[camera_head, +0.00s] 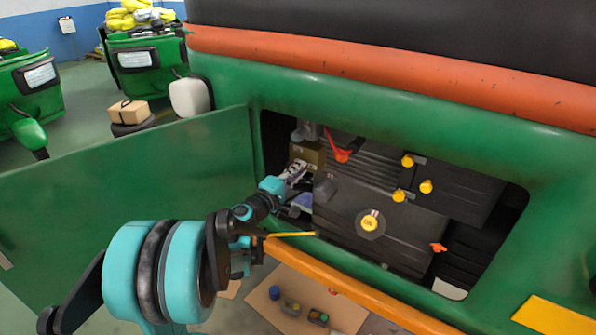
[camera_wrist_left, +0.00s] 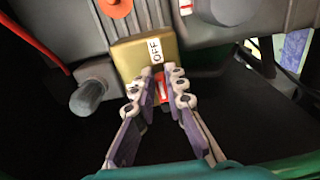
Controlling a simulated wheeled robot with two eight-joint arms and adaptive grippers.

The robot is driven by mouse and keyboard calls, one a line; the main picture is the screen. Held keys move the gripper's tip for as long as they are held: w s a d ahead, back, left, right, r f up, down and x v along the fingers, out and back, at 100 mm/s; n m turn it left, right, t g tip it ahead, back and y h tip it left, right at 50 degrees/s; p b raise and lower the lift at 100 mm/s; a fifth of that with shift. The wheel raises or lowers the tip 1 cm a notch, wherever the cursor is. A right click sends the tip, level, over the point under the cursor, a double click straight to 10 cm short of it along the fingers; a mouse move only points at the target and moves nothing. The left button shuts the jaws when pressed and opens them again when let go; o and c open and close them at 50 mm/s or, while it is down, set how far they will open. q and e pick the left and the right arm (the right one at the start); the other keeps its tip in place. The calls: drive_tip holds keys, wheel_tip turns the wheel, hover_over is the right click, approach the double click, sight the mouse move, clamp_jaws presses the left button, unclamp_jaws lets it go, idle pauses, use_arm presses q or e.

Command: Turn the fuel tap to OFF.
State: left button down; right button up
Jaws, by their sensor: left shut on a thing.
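The fuel tap is a brass-coloured block (camera_head: 310,152) inside the open engine bay. In the left wrist view its body (camera_wrist_left: 135,62) carries a white OFF label (camera_wrist_left: 155,48). A small red lever (camera_wrist_left: 163,88) shows below the label, partly hidden by the fingers. My left gripper (camera_head: 296,172) reaches in from the left, just below the block. In the left wrist view its two fingers (camera_wrist_left: 162,86) stand on either side of the red lever and are shut on it. The lever's exact angle is hard to tell. My right gripper is not in view.
The open green door (camera_head: 130,200) stands left of the bay. The orange sill (camera_head: 345,285) runs below my arm. A grey knob (camera_wrist_left: 86,96) is left of the tap.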

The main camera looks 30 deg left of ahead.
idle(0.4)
use_arm(q)
drive_tip(key=c, duration=1.6)
unclamp_jaws()
drive_tip(key=shift+o, duration=0.2)
drive_tip(key=shift+s, duration=0.1)
drive_tip(key=s, duration=1.2)
drive_tip(key=shift+a, duration=0.45)
drive_tip(key=shift+w, duration=0.1)
drive_tip(key=s+d+f+m+g+h, duration=0.1)
drive_tip(key=s+d+f+m+g, duration=0.15)
drive_tip(key=d, duration=0.35)
drive_tip(key=s+d+f+m+g+h, duration=0.1)
drive_tip(key=d+f+m+g, duration=0.1)
drive_tip(key=d+m, duration=0.3)
drive_tip(key=s+d+f+m+g+h, duration=0.1)
drive_tip(key=s+d+f+m+g, duration=0.15)
drive_tip(key=d, duration=0.45)
drive_tip(key=s+d+f+m+g+y, duration=0.1)
drive_tip(key=s+f+m+g+y, duration=0.2)
drive_tip(key=s+m, duration=0.4)
drive_tip(key=s+g+y, duration=0.1)
drive_tip(key=s, duration=0.2)
drive_tip(key=shift+s+d+f, duration=0.35)
